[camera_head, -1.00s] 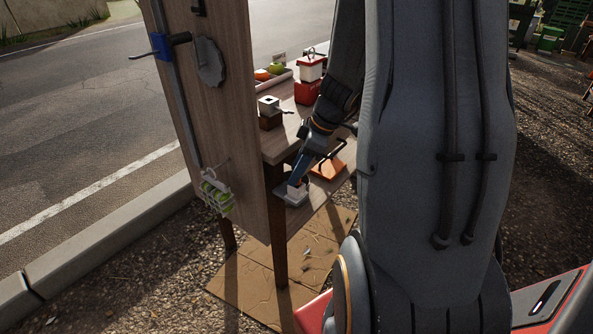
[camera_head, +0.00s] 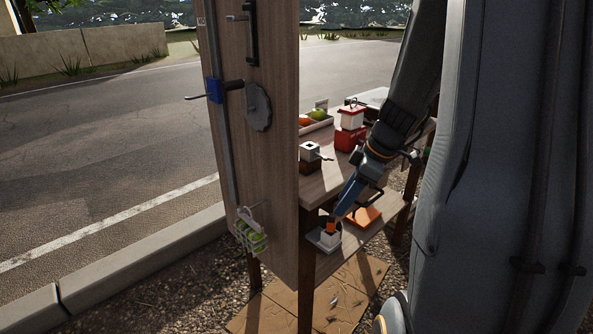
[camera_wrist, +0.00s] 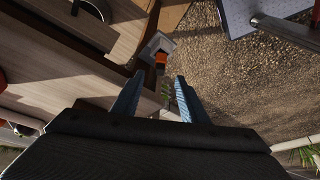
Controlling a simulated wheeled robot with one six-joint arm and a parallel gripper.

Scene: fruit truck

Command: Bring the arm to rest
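My gripper (camera_head: 338,208) is at the end of my arm, pointing down beside the wooden table (camera_head: 318,190), over its lower shelf. In the wrist view my gripper (camera_wrist: 155,88) has its two blue fingers spread apart with nothing between them. Beyond the fingertips, a small orange-topped piece (camera_wrist: 160,58) stands on a grey plate (camera_wrist: 148,48). In the head view the orange-topped piece (camera_head: 331,227) shows just below my fingertips, by a white block (camera_head: 328,239). Whether the fingers still touch it is hard to tell in the head view.
A tall wooden panel (camera_head: 270,170) stands left of my arm, with a blue clamp (camera_head: 214,90) and a hanging net of green fruit (camera_head: 250,238). A red and white box (camera_head: 350,128) and a fruit tray (camera_head: 316,127) are on the tabletop. An orange item (camera_head: 364,216) lies on the shelf.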

